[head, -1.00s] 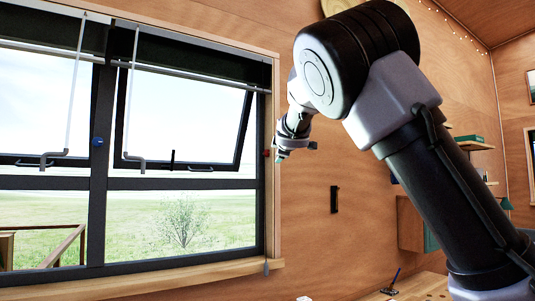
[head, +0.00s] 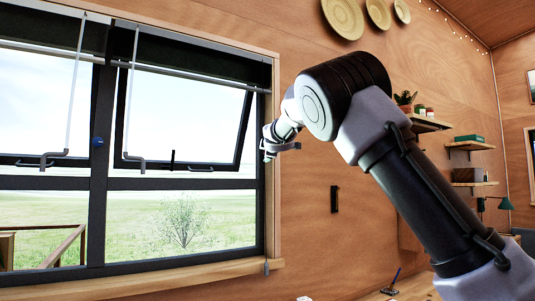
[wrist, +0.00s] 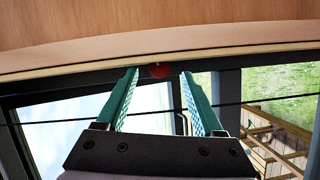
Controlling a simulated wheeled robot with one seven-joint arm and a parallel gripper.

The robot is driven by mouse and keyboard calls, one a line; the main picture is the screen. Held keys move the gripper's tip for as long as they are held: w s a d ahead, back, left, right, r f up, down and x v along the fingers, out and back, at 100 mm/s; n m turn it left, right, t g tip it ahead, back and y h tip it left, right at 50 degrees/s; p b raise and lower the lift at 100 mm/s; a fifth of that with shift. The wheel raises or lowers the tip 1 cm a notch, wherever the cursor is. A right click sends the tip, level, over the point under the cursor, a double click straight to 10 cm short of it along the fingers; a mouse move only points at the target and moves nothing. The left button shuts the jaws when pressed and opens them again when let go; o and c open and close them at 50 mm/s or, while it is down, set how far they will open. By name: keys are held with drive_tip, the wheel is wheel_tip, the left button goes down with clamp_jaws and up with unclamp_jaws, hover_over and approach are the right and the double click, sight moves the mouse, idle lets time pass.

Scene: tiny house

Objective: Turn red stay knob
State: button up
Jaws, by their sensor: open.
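The red stay knob (wrist: 159,70) shows in the wrist view as a small round red knob on the dark window frame, near the wooden trim. My gripper (wrist: 160,75) is open, with one teal finger to the left of the knob and one to the right in that picture. Gaps show on both sides, and I cannot tell how far the fingertips reach along the knob. In the head view my gripper (head: 268,150) is at the right edge of the window frame, and the knob is hidden behind it.
The right window pane (head: 180,120) is tilted outward. A blue knob (head: 97,142) sits on the middle post. Thin hanging rods (head: 132,90) cross the window's upper part. A small black fixture (head: 334,199) is on the wooden wall, and shelves (head: 468,146) are farther right.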

drive_tip(key=shift+x, duration=1)
clamp_jaws()
